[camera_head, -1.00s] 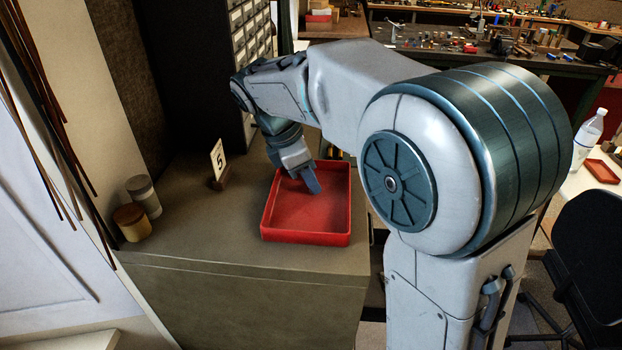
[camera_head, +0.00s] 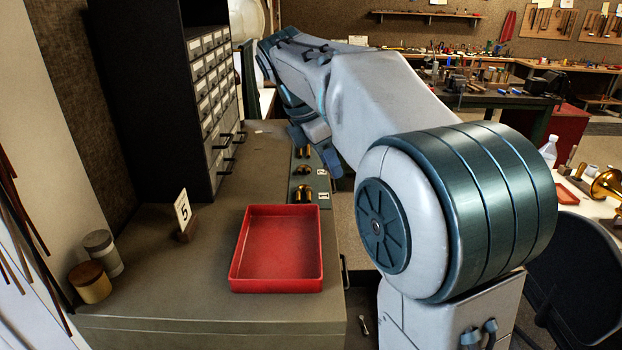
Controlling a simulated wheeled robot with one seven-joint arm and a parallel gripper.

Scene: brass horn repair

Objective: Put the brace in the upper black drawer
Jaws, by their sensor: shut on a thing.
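My gripper (camera_head: 325,158) is raised above the right edge of the counter, beyond the red tray. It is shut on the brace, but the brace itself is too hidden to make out. The black cabinet (camera_head: 150,95) stands on the counter at the left. Its front has rows of small labelled drawers and, near its foot, wider drawers with dark bar handles; the upper handled drawer (camera_head: 222,142) looks shut. My gripper is to the right of these drawers and apart from them.
The red tray (camera_head: 238,262) is empty on the counter (camera_head: 180,290). Brass parts (camera_head: 303,193) lie on a strip along the right edge. The counter before the cabinet is mostly clear.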

